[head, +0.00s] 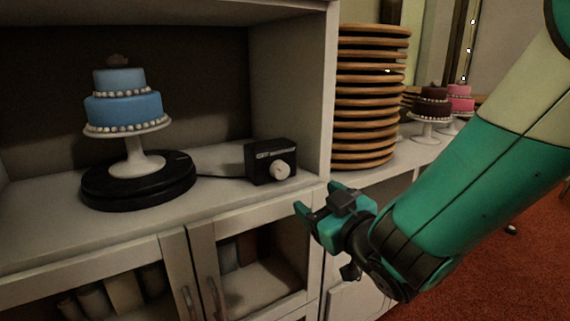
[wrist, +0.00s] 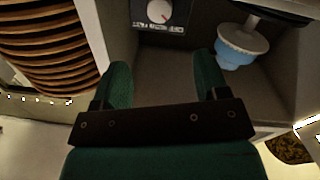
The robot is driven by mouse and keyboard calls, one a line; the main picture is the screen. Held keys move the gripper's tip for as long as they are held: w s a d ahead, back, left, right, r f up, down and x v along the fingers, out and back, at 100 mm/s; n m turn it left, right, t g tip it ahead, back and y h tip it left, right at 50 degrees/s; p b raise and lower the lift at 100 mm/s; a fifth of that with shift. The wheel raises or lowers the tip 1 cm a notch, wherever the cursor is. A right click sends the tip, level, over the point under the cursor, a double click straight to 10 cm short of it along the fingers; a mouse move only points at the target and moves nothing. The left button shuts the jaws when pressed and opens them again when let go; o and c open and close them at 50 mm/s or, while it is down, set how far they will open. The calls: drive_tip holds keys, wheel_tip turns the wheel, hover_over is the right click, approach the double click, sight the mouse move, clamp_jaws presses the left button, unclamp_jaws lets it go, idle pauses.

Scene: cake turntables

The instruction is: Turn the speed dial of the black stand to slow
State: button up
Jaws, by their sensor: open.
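The black stand (head: 100,194) is a round turntable on the cabinet shelf, with a blue two-tier cake (head: 122,100) on a white pedestal on it. A cable runs from the stand to a black control box (head: 254,167). The lettering is too small to read surely. My gripper (head: 314,207) is open and empty, in front of the shelf, below and right of the dial. Its two green fingers (wrist: 164,85) point toward the box, apart from it.
A tall stack of round wooden boards (head: 372,100) stands right of the cabinet's side wall (head: 292,90). A brown cake (head: 432,103) and a pink cake (head: 460,98) stand beyond it. Glass cabinet doors (head: 190,265) lie below the shelf. The shelf between stand and box holds only the cable.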

sight(283, 172)
drive_tip(key=p+x, duration=0.5)
drive_tip(key=x, duration=0.6)
drive_tip(key=shift+w+a, duration=0.1)
drive_tip(key=shift+w, duration=0.2)
drive_tip(key=shift+x, duration=0.8)
drive_tip(key=shift+r, duration=0.1)
drive_tip(key=shift+c, duration=0.5)
drive_tip(key=c, duration=0.8)
drive_tip(key=shift+c, duration=0.2)
